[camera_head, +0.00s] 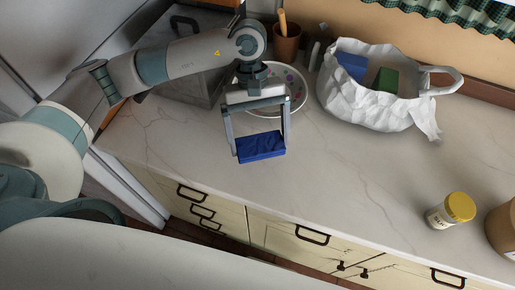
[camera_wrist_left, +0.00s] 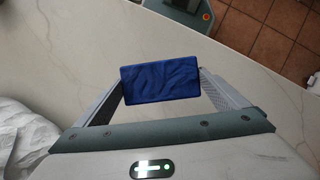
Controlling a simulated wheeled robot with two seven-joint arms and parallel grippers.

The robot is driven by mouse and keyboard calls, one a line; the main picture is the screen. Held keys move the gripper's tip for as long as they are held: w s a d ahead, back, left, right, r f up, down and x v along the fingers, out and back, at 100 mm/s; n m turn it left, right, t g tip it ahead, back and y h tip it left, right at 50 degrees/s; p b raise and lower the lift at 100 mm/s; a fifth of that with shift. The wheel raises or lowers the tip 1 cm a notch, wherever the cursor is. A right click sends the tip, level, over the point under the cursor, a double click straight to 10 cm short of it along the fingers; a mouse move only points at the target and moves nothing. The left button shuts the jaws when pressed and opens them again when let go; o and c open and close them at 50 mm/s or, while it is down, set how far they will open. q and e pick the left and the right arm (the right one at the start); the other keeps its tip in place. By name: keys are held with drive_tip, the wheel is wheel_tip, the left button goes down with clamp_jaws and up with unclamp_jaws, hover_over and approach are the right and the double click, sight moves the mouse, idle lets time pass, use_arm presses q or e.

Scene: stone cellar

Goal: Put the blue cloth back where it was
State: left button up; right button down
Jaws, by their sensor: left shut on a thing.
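The blue cloth (camera_head: 261,146) is a small folded block. It is between the fingers of my left gripper (camera_head: 260,143), near the front edge of the counter. The left gripper is shut on it, with a finger at each end. The left wrist view also shows the cloth (camera_wrist_left: 160,78) held across the fingertips of the left gripper (camera_wrist_left: 161,84). I cannot tell whether the cloth touches the counter. My right gripper is not in view.
A white bag (camera_head: 362,104) holding a blue and a green item stands at the back. A dotted plate (camera_head: 297,101) and a brown pot (camera_head: 286,46) are behind the gripper. A yellow-lidded jar (camera_head: 452,210) stands at the right. The middle counter (camera_head: 345,180) is clear.

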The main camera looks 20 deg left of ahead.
sight(255, 151)
use_arm(q)
drive_tip(key=s+d+r+n+t+h+p, duration=0.1)
drive_tip(key=d+r+n+t+p, duration=0.1)
drive_tip(key=d+r+n+p, duration=0.1)
drive_tip(key=s+d+r+n+t+h+p, duration=0.1)
drive_tip(key=d+r+n+p, duration=0.2)
drive_tip(key=d+n+p, duration=0.2)
drive_tip(key=d+n, duration=0.3)
drive_tip(key=shift+s+r+t+p, duration=0.15)
drive_tip(key=shift+s+t+p, duration=0.15)
drive_tip(key=shift+t, duration=0.1)
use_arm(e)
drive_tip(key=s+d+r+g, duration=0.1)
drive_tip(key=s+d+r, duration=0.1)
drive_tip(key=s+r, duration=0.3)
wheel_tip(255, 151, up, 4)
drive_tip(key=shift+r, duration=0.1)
use_arm(q)
drive_tip(key=shift+a, duration=0.15)
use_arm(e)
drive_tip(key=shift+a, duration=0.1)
